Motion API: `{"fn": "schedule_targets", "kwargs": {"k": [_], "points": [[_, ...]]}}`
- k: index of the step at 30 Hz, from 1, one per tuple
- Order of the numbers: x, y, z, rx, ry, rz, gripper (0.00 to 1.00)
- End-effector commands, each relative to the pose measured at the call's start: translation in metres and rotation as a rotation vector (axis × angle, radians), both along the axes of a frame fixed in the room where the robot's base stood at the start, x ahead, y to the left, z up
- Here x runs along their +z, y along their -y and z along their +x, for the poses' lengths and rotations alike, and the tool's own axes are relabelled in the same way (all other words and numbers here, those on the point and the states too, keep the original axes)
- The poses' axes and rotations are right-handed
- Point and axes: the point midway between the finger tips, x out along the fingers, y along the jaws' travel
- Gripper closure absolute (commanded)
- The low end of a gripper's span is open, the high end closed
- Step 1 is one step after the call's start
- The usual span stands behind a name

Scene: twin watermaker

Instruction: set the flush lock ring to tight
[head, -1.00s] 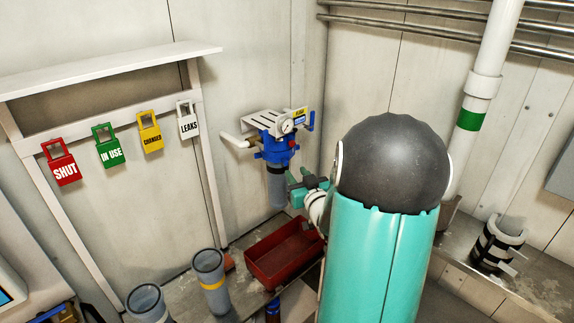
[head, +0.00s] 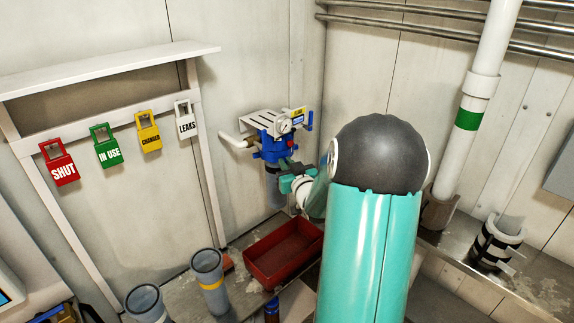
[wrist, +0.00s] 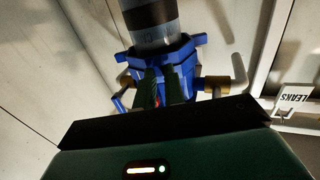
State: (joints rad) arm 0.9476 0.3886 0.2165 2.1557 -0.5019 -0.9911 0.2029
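A blue filter head (head: 276,148) with a gauge is on the wall in the head view, with a grey bowl (head: 272,190) hanging below it. In the wrist view, which sees it upside down, a blue collar with lugs (wrist: 190,45), apparently the lock ring, surrounds the grey bowl (wrist: 150,22) where it meets the head. My gripper (head: 286,168) is just in front of this unit. In the wrist view its two dark fingers (wrist: 161,82) stand apart below the collar, with blue body and a red spot between them. I cannot tell whether they touch the collar.
A red tray (head: 284,252) is on the bench below the unit, with grey cylinders (head: 209,282) to its left. Hanging tags, including a white LEAKS tag (head: 186,118), are on the left. A white pipe (head: 480,90) stands at right.

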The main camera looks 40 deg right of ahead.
Motion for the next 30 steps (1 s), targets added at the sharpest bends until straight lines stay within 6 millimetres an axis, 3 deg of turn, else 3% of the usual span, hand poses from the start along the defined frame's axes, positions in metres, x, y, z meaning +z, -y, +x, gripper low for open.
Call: {"fn": "schedule_targets", "kwargs": {"k": [5,15,25,26,27,28,30], "points": [[0.000,-0.003,0.001,0.002,0.000,0.000,1.00],[0.000,-0.029,0.015,0.010,0.000,0.000,1.00],[0.001,-0.033,0.018,0.015,0.001,-0.001,1.00],[0.001,-0.033,0.018,0.015,0.002,-0.002,0.84],[0.001,-0.033,0.019,0.015,0.002,-0.002,0.76],[0.001,-0.033,0.019,0.015,0.002,-0.002,0.70],[0.001,-0.032,0.018,0.014,0.002,-0.002,0.67]]}}
